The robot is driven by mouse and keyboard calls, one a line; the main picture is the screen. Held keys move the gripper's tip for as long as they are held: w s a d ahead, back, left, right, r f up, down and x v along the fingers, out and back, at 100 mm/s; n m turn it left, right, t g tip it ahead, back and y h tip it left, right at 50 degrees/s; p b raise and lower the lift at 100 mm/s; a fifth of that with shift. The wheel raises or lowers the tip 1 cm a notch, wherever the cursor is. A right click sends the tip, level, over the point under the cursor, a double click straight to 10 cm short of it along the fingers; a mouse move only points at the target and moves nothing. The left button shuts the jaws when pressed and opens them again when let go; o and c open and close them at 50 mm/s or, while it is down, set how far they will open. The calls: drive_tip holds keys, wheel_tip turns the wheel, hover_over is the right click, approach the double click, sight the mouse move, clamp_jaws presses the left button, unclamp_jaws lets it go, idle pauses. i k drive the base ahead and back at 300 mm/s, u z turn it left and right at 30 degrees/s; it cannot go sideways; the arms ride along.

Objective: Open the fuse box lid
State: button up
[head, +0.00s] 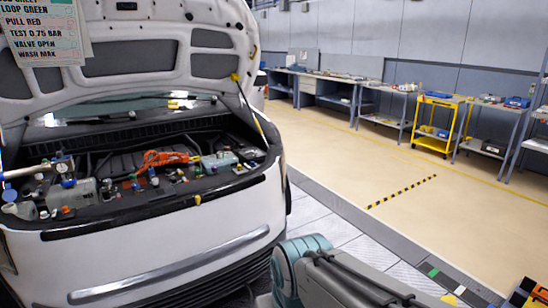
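A white car stands at the left with its hood (130,45) raised and its engine bay (110,175) exposed. A light grey box (219,160) sits at the right of the bay, near the orange cables. A larger grey box-like part (75,194) sits at the left of the bay. I cannot tell for sure which is the fuse box, and no lid is clearly seen standing open. A teal and grey part of my arm shows at the bottom centre. My gripper is out of view.
The raised hood hangs over the bay, with a thin strut at its right side. A text sheet (40,34) hangs at the upper left. Workbenches (330,80) and a yellow cart (436,122) line the far wall. The beige floor (340,150) between is clear.

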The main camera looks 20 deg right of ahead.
sight(250, 153)
drive_tip(key=z, duration=0.85)
drive_tip(key=i, duration=0.9)
drive_tip(key=z, duration=1.45)
drive_tip(key=i, duration=1.5)
drive_tip(key=z, duration=0.6)
drive_tip(key=i, duration=1.95)
drive_tip(key=u, duration=3.85)
